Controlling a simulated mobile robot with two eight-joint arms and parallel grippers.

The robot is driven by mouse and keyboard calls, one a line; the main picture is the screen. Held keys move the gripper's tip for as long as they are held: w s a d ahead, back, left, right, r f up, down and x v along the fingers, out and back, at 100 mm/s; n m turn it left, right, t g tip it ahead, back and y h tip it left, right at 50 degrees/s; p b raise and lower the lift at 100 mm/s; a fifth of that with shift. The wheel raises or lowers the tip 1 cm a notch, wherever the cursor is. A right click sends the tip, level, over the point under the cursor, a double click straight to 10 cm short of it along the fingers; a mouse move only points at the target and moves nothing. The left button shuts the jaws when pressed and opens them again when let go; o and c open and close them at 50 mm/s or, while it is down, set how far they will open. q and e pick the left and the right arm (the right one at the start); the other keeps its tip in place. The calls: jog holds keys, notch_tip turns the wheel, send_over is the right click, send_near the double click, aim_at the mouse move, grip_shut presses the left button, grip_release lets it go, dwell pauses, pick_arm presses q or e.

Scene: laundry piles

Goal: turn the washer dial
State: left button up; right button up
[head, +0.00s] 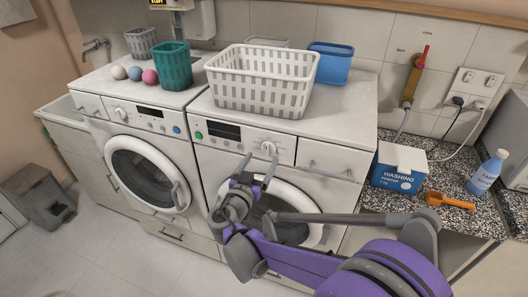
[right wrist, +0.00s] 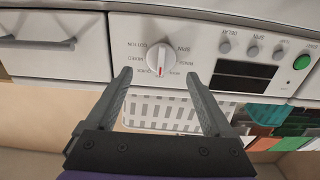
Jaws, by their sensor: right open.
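The washer dial (head: 268,148) is a white round knob on the front panel of the right-hand machine. In the right wrist view the dial (right wrist: 160,57) shows a raised grip bar and a red mark at its lower end, with printed settings around it. The panel appears upside down there. My right gripper (head: 258,165) is open and empty, just in front of the dial and slightly below it in the head view. In the right wrist view its two fingers (right wrist: 158,78) stand either side of the dial, apparently apart from it. My left gripper is not in view.
A white basket (head: 262,92) stands on the right machine, with a blue tub (head: 330,64) behind. A teal basket (head: 173,66) and three balls (head: 134,73) sit on the left machine. A washing powder box (head: 398,180), orange scoop (head: 445,201) and bottle (head: 487,174) stand on the right counter.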

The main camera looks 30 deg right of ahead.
aim_at(266, 150)
jog(key=shift+x, duration=2.3)
jog(key=shift+c, duration=0.2)
jog(key=c, duration=1.3)
